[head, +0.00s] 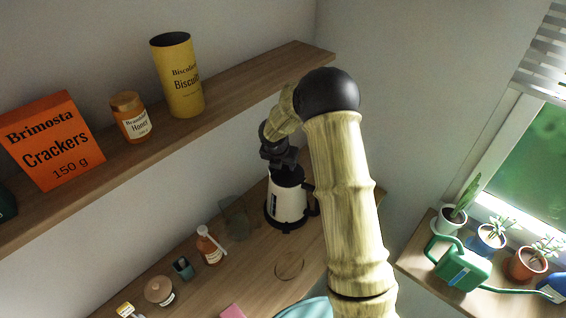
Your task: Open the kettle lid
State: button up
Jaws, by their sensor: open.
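The kettle (287,204) is white with a black base and a black handle at its right side. It stands upright on the lower wooden counter near the back wall. Its black top (287,177) looks closed, but the dark gripper above partly covers it, and I cannot make out the lid's edge. My gripper (279,162) is open and points down just above the kettle's top. I cannot tell whether the fingers touch it. My arm hides the space to the right of the kettle.
An upper shelf (235,90) holds a crackers box (52,138), a honey jar (130,118) and a yellow biscuit tin (179,76). On the counter stand a glass container (237,220) and a brown bottle (208,247). A green watering can (461,268) and potted plants stand by the window.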

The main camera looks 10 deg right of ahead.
jog(key=shift+f, duration=0.1)
grip_shut()
